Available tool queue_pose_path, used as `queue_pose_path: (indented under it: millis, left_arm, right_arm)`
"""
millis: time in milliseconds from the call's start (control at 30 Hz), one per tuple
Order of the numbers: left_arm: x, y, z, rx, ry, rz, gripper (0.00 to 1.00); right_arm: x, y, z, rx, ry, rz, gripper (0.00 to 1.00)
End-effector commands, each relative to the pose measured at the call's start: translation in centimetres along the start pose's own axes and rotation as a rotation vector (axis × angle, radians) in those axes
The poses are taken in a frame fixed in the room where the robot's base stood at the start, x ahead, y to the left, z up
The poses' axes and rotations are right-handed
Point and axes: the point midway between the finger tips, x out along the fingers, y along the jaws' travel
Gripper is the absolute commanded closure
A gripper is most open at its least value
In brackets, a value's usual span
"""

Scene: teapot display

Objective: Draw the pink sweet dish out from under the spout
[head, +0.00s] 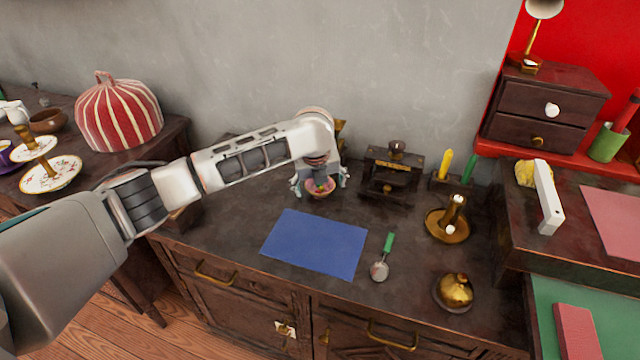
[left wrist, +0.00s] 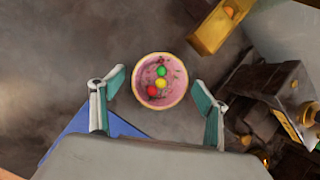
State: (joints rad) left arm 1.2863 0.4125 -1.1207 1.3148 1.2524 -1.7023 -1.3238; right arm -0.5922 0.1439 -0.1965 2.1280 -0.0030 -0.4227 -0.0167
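The pink sweet dish (head: 320,189) is a small round bowl on the dark cabinet top, below my left gripper (head: 320,182). In the left wrist view the dish (left wrist: 150,97) shows from above, with red, yellow and green sweets in it. My left gripper is open, with one finger on each side of the dish and a small gap visible on both sides. A brass-coloured piece (left wrist: 220,25), perhaps the spout, shows up and to the right of the dish. In the head view my arm hides most of it. My right gripper is not in view.
A blue mat (head: 315,244) lies in front of the dish, with a green-handled spoon (head: 381,268) to its right. A dark wooden stand (head: 390,175) is close on the right. Brass candle holder (head: 447,225) and brass pot (head: 455,291) stand farther right. The grey wall is behind.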

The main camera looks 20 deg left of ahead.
Motion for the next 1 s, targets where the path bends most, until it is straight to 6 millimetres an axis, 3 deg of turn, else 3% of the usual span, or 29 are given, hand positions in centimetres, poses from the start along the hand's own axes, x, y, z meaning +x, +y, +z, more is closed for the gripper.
queue_pose_path:
  millis: [367,800,1000]
  left_arm:
    - [-1.4,-0.2,0.2,0.0,-0.004,-0.004,0.26]
    - [-9.7,-0.1,0.2,0.002,-0.005,-0.004,0.26]
    - [-11.8,-0.1,0.1,0.0,-0.002,-0.002,0.26]
  right_arm:
    - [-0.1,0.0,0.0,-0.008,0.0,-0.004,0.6]
    - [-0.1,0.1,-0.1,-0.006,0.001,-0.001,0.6]
    - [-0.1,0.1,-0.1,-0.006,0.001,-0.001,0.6]
